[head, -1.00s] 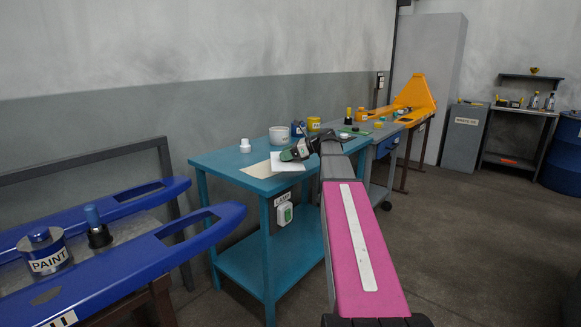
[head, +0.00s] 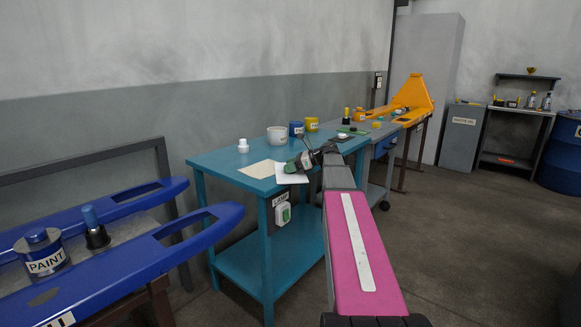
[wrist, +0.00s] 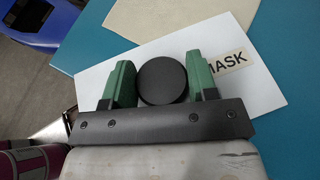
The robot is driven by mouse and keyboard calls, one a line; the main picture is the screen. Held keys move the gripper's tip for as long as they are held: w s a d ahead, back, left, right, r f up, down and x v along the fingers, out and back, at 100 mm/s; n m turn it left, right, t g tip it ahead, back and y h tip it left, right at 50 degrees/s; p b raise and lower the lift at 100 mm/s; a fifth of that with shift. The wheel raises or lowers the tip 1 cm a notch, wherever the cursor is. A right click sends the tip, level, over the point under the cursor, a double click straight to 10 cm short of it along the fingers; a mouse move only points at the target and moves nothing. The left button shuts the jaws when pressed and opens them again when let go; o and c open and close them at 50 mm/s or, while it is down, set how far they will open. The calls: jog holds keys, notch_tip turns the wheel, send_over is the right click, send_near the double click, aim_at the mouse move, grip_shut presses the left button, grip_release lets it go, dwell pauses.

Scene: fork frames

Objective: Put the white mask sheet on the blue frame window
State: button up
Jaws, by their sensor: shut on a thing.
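The white mask sheet (head: 291,178), labelled MASK in the wrist view (wrist: 205,44), is over the near edge of the teal table (head: 222,167). My gripper (head: 303,162) is above it. In the wrist view its green fingers (wrist: 162,84) are shut around a round black knob (wrist: 162,80) over the sheet. I cannot tell whether the sheet touches the table. The blue frame (head: 130,262) lies at the left, with long slot-like window openings. Part of it shows at the top left of the wrist view (wrist: 40,25).
A cream sheet (head: 258,169) lies beside the mask sheet. A white bottle (head: 243,147), white pot (head: 277,136), blue pot (head: 296,129) and yellow pot (head: 312,125) stand behind. A paint can (head: 45,254) and a dark blue-topped object (head: 95,232) stand at the blue frame.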

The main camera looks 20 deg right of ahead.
jog(key=shift+f, duration=0.1)
jog(key=o, duration=1)
jog(key=shift+f, duration=0.1)
